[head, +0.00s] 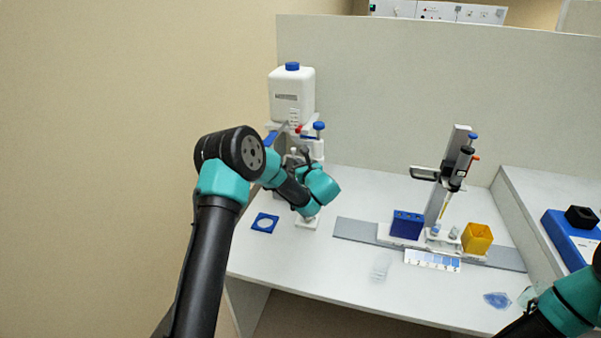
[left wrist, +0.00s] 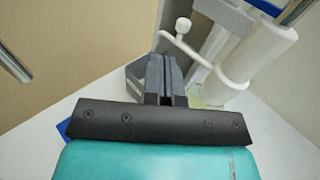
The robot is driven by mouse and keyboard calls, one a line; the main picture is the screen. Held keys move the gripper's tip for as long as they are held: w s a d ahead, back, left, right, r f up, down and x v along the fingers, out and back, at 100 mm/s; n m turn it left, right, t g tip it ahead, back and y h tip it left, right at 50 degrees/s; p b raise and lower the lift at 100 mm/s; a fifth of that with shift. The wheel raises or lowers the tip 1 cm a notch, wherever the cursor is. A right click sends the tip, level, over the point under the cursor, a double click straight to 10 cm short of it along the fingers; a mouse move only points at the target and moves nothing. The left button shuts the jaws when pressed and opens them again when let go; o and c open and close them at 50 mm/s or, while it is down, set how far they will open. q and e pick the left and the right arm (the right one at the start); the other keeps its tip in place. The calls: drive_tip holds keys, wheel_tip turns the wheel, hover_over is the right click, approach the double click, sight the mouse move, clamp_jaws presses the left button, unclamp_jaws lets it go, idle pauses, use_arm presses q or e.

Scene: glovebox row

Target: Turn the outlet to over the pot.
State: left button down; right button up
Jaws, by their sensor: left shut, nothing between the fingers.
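The dispenser's white bottle (head: 291,98) with a blue cap stands on a stand at the back left. In the left wrist view a thin white curved tube (left wrist: 205,62), which looks like the outlet, bends out from beside a white column (left wrist: 262,55) and has a small white knob. My left gripper (head: 308,157) is at the stand, partly hidden by its own wrist in the head view. In the left wrist view its fingers (left wrist: 165,62) are together and empty, just left of the tube; contact cannot be told. I cannot clearly identify the pot.
A blue pad with a pale disc (head: 265,223) lies left of the stand. A blue rack (head: 407,225), a yellow box (head: 477,238) and a pipette stand (head: 440,185) are to the right. A clear container (head: 380,267) is in front. My right arm enters lower right.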

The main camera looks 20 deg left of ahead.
use_arm(q)
drive_tip(key=s+d, duration=0.2)
drive_tip(key=s, duration=0.1)
drive_tip(key=s+d, duration=0.1)
drive_tip(key=shift+s+r, duration=0.15)
drive_tip(key=shift+s, duration=0.05)
idle(0.6)
